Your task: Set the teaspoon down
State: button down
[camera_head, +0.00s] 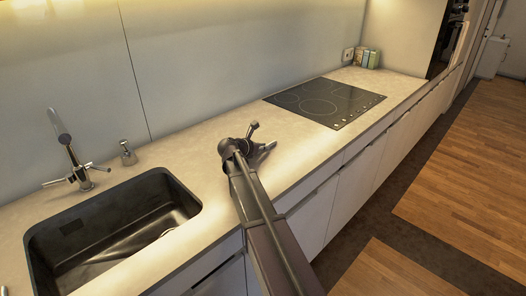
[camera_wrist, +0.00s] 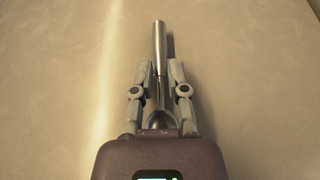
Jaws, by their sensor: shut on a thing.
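The teaspoon (camera_wrist: 160,42) is silver. In the wrist view its thick handle points away from my gripper and its bowl end lies back between the fingers, near the palm. My gripper (camera_wrist: 161,75) is shut on the teaspoon, with one finger on each side of it. In the head view my gripper (camera_head: 264,149) is low over the pale countertop (camera_head: 215,125), between the sink and the cooktop. The teaspoon cannot be made out there. I cannot tell whether the teaspoon touches the countertop.
A dark sink (camera_head: 110,228) with a faucet (camera_head: 68,150) and a small dispenser (camera_head: 127,152) is at the left. A black cooktop (camera_head: 325,101) lies beyond my gripper. Small boxes (camera_head: 366,58) stand at the far end. The counter around my gripper is clear.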

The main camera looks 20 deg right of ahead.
jog(key=shift+f, duration=0.25)
jog(key=c, duration=0.6)
grip_release()
jog(key=shift+c, duration=0.2)
jog(key=shift+r, duration=0.25)
jog(key=shift+s+a+r, duration=0.15)
jog(key=shift+a, duration=0.1)
jog(key=p+v, duration=0.4)
jog(key=v, duration=0.6)
jog(key=shift+s+a+r, duration=0.1)
jog(key=shift+a+r, duration=0.05)
jog(key=shift+a, duration=0.05)
jog(key=shift+s+a+r+p, duration=0.1)
jog(key=shift+s+a+p, duration=0.05)
jog(key=shift+a+p, duration=0.2)
jog(key=shift+o, duration=0.2)
